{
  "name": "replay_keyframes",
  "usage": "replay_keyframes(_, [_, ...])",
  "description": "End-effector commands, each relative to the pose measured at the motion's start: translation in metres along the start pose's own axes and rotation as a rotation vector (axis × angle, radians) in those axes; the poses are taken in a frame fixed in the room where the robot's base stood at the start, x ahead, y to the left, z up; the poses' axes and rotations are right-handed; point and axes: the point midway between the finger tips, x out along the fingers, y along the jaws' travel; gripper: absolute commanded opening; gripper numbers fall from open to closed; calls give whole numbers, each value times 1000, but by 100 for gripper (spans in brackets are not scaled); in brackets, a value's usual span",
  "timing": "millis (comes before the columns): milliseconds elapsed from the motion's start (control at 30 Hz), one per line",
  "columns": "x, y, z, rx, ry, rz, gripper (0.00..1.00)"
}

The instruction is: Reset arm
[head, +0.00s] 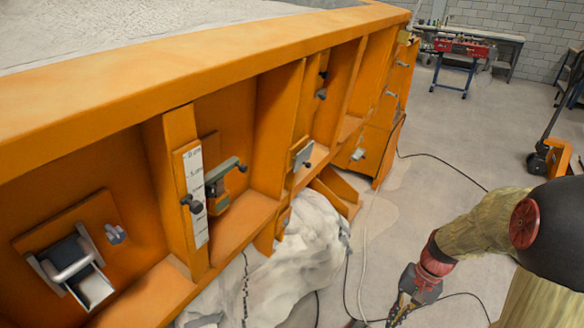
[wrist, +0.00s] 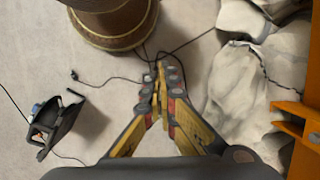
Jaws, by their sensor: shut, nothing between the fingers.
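My arm, in a tan sleeve, comes in from the right of the head view. My gripper (head: 393,318) points down low in that view, partly cut off by the bottom edge. In the wrist view my gripper (wrist: 160,78) is shut, its yellow and dark fingers meeting at the tips with nothing between them. It hangs above the grey floor (wrist: 100,125), apart from the orange sandbed (head: 230,40) with its levers and clamps.
A pale, lumpy wrapped heap (head: 285,262) lies against the sandbed's foot and right of my gripper in the wrist view (wrist: 240,85). Dark cables (head: 440,157) run over the floor. A black device (wrist: 60,122) stands at the left. A workbench (head: 472,45) is far back.

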Motion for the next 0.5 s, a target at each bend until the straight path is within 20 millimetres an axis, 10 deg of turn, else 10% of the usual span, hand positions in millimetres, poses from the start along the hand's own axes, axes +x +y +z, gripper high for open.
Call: replay_keyframes(500, [-105, -5, 109, -342, 298, 160, 0])
